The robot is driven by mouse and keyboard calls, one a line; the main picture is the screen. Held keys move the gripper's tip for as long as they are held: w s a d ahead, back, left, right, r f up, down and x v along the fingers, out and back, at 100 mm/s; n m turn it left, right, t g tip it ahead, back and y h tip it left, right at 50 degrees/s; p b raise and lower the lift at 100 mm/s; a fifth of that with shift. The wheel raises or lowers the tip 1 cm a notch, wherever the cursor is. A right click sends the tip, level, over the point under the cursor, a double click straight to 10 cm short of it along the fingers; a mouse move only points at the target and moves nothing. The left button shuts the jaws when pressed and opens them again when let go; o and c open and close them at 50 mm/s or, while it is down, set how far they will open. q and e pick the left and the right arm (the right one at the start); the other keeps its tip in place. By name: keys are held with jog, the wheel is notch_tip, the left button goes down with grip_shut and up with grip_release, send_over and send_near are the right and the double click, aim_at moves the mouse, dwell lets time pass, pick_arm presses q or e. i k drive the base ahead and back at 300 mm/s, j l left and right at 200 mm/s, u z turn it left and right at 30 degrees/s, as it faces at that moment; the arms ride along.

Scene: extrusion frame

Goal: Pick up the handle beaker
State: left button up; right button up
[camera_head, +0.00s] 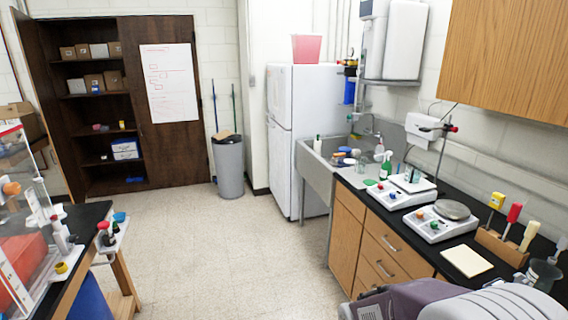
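A clear glass vessel that looks like a beaker (543,275) stands on the black counter at the far right, close to the picture's edge. Its lower part is partly hidden, and I cannot make out a handle on it. Smaller clear glassware (365,165) stands by the sink, too small to tell its kind. Neither of my grippers shows in the head view.
The black counter (398,213) holds two white hotplate-like devices (440,222), a wooden rack (503,247) and a pale pad (467,261). A grey and purple housing (480,306) fills the bottom right. The floor (230,250) between the benches is clear.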

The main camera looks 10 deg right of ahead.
aim_at(414, 169)
jog(key=i+z, duration=0.15)
jog(key=i, duration=0.45)
jog(key=i+j+z, duration=0.1)
jog(key=i, duration=0.45)
jog(key=i+j+z, duration=0.15)
jog(key=i, duration=0.45)
jog(key=i+l+z, duration=0.2)
jog(key=i+z, duration=0.25)
jog(key=i, duration=0.15)
jog(key=i+z, duration=0.4)
jog(key=i, duration=0.15)
jog(key=i+j+z, duration=0.2)
jog(key=i+z, duration=0.25)
jog(key=i, duration=0.15)
